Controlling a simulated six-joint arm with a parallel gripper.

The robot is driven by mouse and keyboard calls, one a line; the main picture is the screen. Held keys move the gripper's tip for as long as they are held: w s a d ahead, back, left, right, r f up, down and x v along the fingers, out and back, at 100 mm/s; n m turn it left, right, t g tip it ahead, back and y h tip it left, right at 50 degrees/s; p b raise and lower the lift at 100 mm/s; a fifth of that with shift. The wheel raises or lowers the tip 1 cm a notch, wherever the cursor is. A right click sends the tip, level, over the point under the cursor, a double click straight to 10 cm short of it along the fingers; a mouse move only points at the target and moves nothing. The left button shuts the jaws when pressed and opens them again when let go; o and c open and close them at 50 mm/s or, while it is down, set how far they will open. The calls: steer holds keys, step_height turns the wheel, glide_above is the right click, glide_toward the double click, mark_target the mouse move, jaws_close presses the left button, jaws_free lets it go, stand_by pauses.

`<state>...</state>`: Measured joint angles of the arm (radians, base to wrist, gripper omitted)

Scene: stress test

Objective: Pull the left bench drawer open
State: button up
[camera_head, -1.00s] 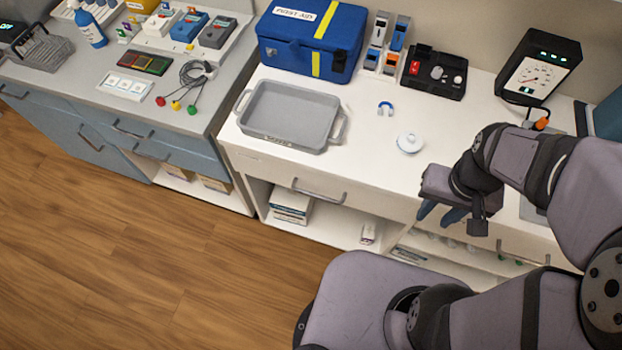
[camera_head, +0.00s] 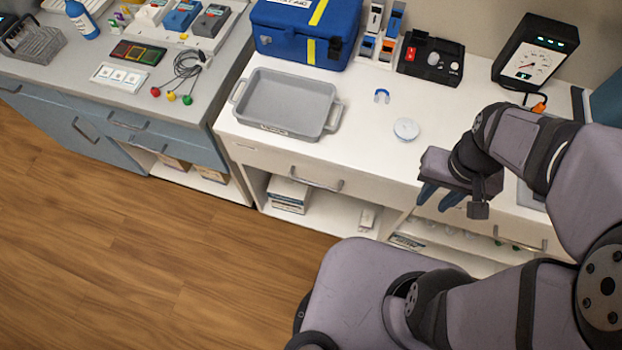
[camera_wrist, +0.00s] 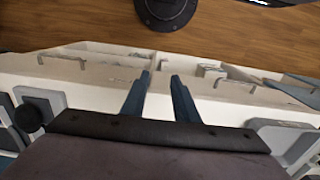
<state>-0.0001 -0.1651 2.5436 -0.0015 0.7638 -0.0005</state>
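The left drawer (camera_head: 270,163) of the white bench is shut, with its grey bar handle (camera_head: 316,184) on the front face. My gripper (camera_head: 433,202) is in front of the bench, to the right of that handle and apart from it. Its two blue fingers are spread with nothing between them. In the wrist view my gripper (camera_wrist: 162,75) also shows open and empty, above the bench front. Pale handles show there on both sides of the fingers, but I cannot tell surely which belongs to the left drawer.
A grey tray (camera_head: 240,115), a round white lid (camera_head: 406,129) and a blue first aid box (camera_head: 290,48) are on the bench top. Boxes (camera_head: 289,193) sit on the open shelf below. A second handle (camera_head: 520,242) is at right. The wooden floor (camera_head: 150,260) in front is clear.

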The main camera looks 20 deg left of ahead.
steer(key=s+a+r+m+t+b, duration=0.2)
steer(key=s+a+m+t+b, duration=0.15)
steer(key=a+m+t, duration=0.75)
steer(key=s+a+r+m+t+b, duration=0.2)
steer(key=a+m+t+b, duration=0.4)
steer(key=a, duration=0.9)
step_height(320, 180, down, 23)
steer(key=m+g+p, duration=0.1)
steer(key=p, duration=0.1)
steer(key=w+f, duration=0.1)
steer(key=w, duration=0.6)
steer(key=shift+w+p, duration=0.4)
